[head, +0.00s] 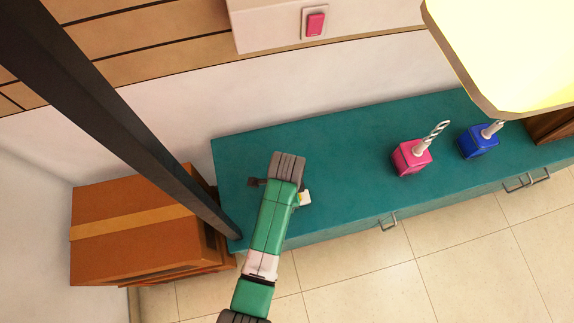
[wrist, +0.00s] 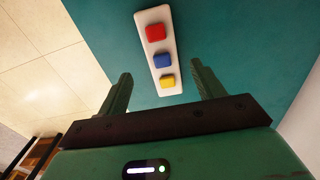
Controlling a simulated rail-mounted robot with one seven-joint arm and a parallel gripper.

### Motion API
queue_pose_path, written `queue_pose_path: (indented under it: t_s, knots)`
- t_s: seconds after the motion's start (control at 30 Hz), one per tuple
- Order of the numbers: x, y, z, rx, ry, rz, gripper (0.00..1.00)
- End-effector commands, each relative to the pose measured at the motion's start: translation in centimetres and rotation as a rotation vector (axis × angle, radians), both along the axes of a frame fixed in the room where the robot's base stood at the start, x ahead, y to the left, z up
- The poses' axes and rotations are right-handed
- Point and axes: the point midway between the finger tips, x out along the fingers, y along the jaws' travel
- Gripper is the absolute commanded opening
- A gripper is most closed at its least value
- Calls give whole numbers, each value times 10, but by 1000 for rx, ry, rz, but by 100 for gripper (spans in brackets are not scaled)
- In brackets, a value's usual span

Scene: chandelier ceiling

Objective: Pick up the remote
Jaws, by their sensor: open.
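The remote (wrist: 172,81) is a white slim bar with a red, a blue and a yellow button, lying flat on the teal cabinet top. In the head view only a small white end of the remote (head: 305,198) shows beside my arm; the rest is hidden under it. My gripper (head: 272,182) is over the left part of the cabinet top. In the wrist view my gripper (wrist: 161,82) is open and empty, its two fingers apart, with the yellow end of the remote between their tips in the picture. I see no contact with the remote.
The teal cabinet (head: 340,150) runs along the wall. A pink block (head: 411,157) and a blue block (head: 478,141), each with a spiral bit on top, stand to the right. A cardboard box (head: 140,235) is at the left. A yellow lamp (head: 510,50) hangs at upper right.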

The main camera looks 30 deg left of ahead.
Motion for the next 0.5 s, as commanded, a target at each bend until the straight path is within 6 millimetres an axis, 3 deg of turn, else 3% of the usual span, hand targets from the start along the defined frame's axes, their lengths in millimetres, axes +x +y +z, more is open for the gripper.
queue_pose_path:
  t_s: [0.13, 0.33, 0.5]
  knots:
    - [2, 0, -12, 1, -1, 0, 67]
    - [4, -1, -49, -1, 1, 0, 67]
    - [4, -1, -50, 1, -2, 0, 67]
